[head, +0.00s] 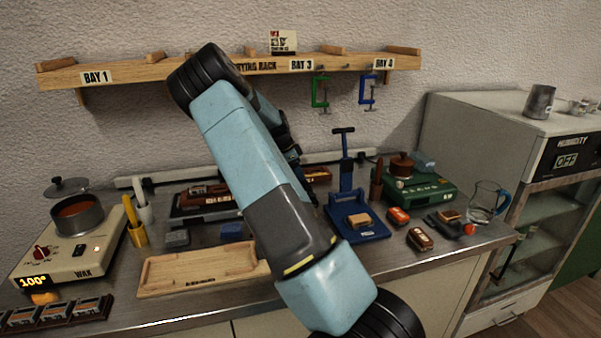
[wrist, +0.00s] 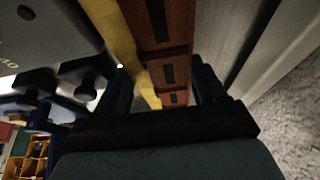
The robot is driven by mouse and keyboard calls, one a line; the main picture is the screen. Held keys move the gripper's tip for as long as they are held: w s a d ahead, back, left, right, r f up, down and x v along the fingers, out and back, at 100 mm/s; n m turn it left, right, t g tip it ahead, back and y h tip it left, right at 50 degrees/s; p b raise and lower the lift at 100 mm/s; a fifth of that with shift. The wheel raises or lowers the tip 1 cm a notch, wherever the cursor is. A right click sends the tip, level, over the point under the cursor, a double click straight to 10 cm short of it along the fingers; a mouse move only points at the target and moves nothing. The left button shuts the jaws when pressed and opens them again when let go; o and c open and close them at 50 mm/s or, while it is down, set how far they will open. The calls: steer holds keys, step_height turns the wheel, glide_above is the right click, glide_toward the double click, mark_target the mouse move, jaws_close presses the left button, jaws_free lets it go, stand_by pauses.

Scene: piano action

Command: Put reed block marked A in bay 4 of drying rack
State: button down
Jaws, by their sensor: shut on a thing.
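My gripper (wrist: 163,88) is shut on a reddish-brown wooden block (wrist: 167,45) with dark slots and a yellow strip along its left side. No letter on the block is readable. In the head view my arm hides most of the gripper, and part of a red-brown piece (head: 318,175) shows beside it. The drying rack (head: 130,72) is a wooden shelf on the back wall with small wooden dividers. The bay 4 label (head: 383,64) is at its right end, and the shelf above it looks clear. My arm hides the bay 2 area.
Green and blue clamps (head: 320,93) hang below the rack's right part. A blue press (head: 348,200) stands on the bench. A wooden tray (head: 160,290), hotplate with pot (head: 75,218), green heater (head: 425,192) and glass jug (head: 485,202) surround it. A humidity cabinet (head: 480,120) is at right.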

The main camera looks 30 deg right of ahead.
steer(key=shift+c, duration=0.3)
jaws_free()
steer(key=shift+s+f, duration=0.1)
steer(key=shift+f, duration=0.1)
steer(key=shift+r, duration=0.1)
